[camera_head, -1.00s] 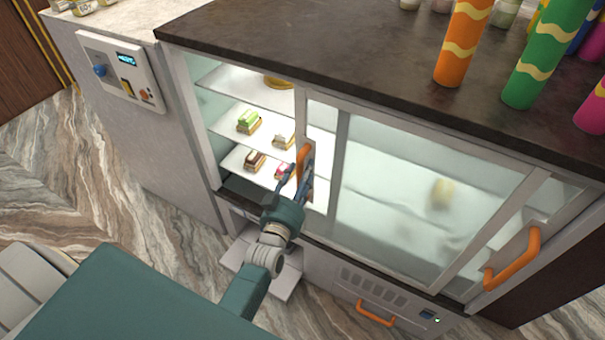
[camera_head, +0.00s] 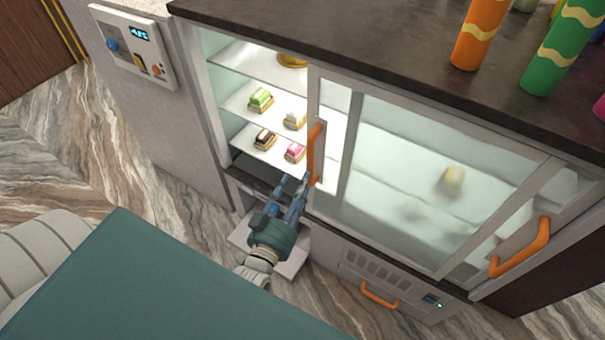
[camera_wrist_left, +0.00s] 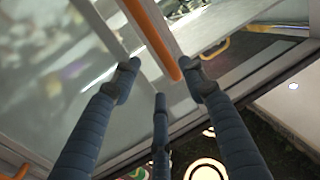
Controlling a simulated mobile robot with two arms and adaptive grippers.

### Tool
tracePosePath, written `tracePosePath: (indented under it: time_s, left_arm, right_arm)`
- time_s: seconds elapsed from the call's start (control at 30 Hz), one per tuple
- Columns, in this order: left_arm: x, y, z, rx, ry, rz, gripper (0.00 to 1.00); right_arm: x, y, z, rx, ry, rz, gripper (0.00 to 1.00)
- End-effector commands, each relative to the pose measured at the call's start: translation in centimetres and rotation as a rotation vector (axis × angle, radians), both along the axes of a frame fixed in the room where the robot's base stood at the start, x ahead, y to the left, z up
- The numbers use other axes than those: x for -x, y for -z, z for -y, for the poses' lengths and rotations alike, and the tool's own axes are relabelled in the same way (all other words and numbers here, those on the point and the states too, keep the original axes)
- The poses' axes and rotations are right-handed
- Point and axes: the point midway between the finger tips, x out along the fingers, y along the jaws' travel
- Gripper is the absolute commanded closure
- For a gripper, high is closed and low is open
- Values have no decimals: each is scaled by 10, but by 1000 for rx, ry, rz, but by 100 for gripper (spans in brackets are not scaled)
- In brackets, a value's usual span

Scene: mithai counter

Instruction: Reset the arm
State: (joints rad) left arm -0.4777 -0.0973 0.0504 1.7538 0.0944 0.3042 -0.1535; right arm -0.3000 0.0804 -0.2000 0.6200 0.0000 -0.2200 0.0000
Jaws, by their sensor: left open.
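My left gripper (camera_head: 293,183) is open and empty, in front of the display case near the lower end of the orange door handle (camera_head: 315,154). In the left wrist view its fingers (camera_wrist_left: 160,80) are spread, with the orange handle (camera_wrist_left: 155,40) just beyond the fingertips. I cannot tell whether a finger touches the handle. The sliding glass door (camera_head: 420,180) is slid to the right, leaving the left part of the case open. My right gripper is not in view.
Shelves inside the opening hold several small sweets, such as a green-topped one (camera_head: 261,99) and a pink-topped one (camera_head: 294,153). The dark countertop (camera_head: 380,70) carries an orange tube (camera_head: 481,30) and a green tube (camera_head: 560,50). A control panel (camera_head: 137,48) is on the left.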

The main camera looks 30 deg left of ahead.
Motion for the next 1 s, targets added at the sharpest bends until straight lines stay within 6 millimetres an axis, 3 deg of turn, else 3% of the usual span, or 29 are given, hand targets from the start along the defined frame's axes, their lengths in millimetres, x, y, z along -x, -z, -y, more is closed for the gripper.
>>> tracePosePath:
  time_s: [0.57,0.67,0.77,0.87,1.0]
  left_arm:
    - [4,0,0,0,0,-1,57]
    - [5,8,3,2,5,-17,57]
    - [7,40,11,9,28,-85,57]
    - [17,98,26,20,67,-209,57]
    - [52,197,49,29,133,-437,57]
  right_arm:
    - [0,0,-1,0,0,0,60]
    - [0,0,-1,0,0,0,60]
    - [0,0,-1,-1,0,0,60]
    - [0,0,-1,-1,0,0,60]
    - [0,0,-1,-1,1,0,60]
